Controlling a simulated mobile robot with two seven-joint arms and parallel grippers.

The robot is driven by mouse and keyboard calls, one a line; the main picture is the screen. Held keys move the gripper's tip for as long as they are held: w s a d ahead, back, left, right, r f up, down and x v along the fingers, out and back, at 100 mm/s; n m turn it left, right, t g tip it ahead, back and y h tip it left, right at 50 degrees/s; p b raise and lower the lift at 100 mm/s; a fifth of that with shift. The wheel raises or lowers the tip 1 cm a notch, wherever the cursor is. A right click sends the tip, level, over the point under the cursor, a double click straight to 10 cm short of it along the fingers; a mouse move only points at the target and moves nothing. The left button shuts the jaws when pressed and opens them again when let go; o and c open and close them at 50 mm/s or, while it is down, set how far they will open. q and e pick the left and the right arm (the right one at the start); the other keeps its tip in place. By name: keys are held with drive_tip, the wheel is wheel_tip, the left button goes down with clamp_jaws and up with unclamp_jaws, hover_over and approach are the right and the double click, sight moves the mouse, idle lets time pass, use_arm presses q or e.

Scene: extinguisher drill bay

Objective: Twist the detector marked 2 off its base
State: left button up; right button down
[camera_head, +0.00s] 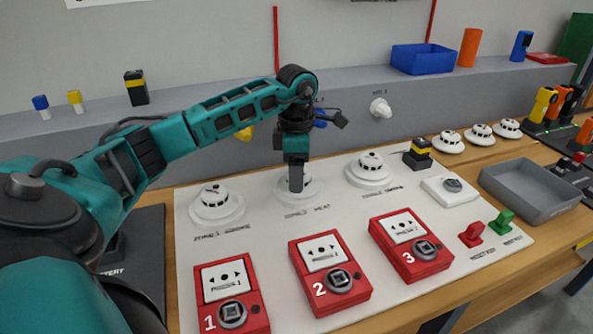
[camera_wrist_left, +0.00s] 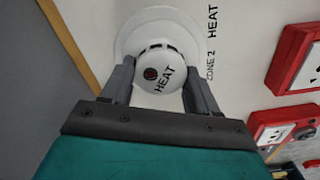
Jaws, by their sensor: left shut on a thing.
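The detector appears seated on the base. My right gripper is not in view.
Detectors stand on either side, zone 1 (camera_head: 216,203) left and zone 3 (camera_head: 370,170) right. Three red call points, one numbered 2 (camera_head: 329,272), lie in front. A grey tray (camera_head: 532,190) is at right. Spare detectors (camera_head: 479,134) stand behind it.

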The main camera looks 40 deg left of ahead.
use_arm(q)
drive_tip(key=c, duration=0.6)
drive_tip(key=shift+o, duration=0.3)
drive_tip(key=shift+s+n+p, duration=0.1)
drive_tip(key=shift+n+p, duration=0.35)
drive_tip(key=shift+n, duration=0.45)
drive_tip(key=shift+d, duration=0.1)
drive_tip(key=shift+n+p, duration=0.3)
drive_tip(key=shift+n, duration=0.7)
drive_tip(key=shift+f, duration=0.1)
drive_tip(key=shift+s, duration=0.1)
drive_tip(key=shift+n+p, duration=0.4)
drive_tip(key=shift+n, duration=0.1)
drive_tip(key=shift+d+n, duration=0.1)
drive_tip(key=shift+n, duration=0.3)
